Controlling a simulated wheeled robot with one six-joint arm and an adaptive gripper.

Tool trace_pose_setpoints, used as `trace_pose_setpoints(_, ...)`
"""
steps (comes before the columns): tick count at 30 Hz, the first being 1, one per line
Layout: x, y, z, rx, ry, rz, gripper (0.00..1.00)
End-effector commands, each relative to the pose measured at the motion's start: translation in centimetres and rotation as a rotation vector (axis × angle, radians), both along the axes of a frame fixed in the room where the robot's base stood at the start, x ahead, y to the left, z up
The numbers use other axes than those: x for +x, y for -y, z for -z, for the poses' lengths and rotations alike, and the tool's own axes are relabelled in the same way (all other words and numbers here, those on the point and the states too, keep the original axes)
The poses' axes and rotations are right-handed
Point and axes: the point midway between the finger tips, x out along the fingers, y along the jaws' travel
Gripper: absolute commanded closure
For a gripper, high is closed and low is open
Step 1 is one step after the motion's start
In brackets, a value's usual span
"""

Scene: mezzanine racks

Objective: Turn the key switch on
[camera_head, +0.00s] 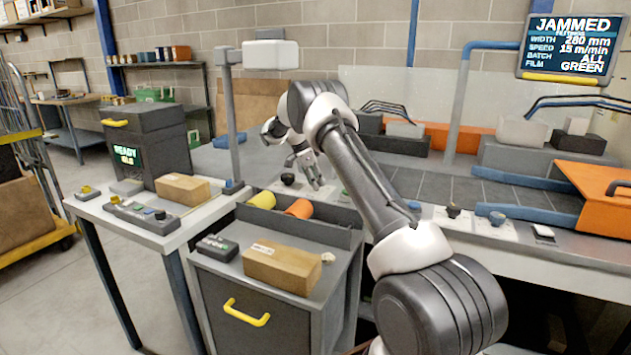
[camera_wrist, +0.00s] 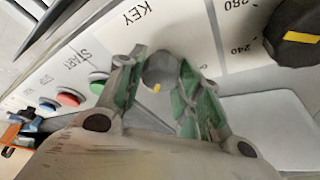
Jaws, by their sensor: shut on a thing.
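The key switch (camera_wrist: 158,68) is a grey round knob with a small yellow mark, just below the printed word KEY in the wrist view. The yellow mark is on the side of the knob away from that word. My gripper (camera_wrist: 161,78) has its two green-padded fingers on either side of the knob and is shut on it. In the head view my gripper (camera_head: 316,183) reaches down to the machine's front panel. The key switch cannot be made out there.
A green button (camera_wrist: 98,84) by START, a red button (camera_wrist: 68,98) and a blue button (camera_wrist: 47,105) lie left of the key. A dark dial (camera_wrist: 290,32) with a yellow mark is at right. The screen (camera_head: 568,48) reads JAMMED. A cardboard box (camera_head: 282,268) sits on the cabinet.

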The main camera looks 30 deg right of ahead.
Motion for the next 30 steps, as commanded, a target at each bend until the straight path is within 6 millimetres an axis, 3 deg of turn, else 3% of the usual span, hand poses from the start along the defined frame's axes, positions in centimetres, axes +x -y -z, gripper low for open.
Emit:
trace_pose_setpoints(15,0.03,-0.07,0.03,0.001,0.000,0.016,0.89)
trace_pose_setpoints(16,0.03,-0.07,0.03,0.001,0.000,0.016,0.60)
trace_pose_setpoints(18,0.03,-0.06,0.03,0.001,0.000,0.016,0.47)
trace_pose_setpoints(30,0.08,-0.19,-0.39,0.001,0.002,0.015,0.44)
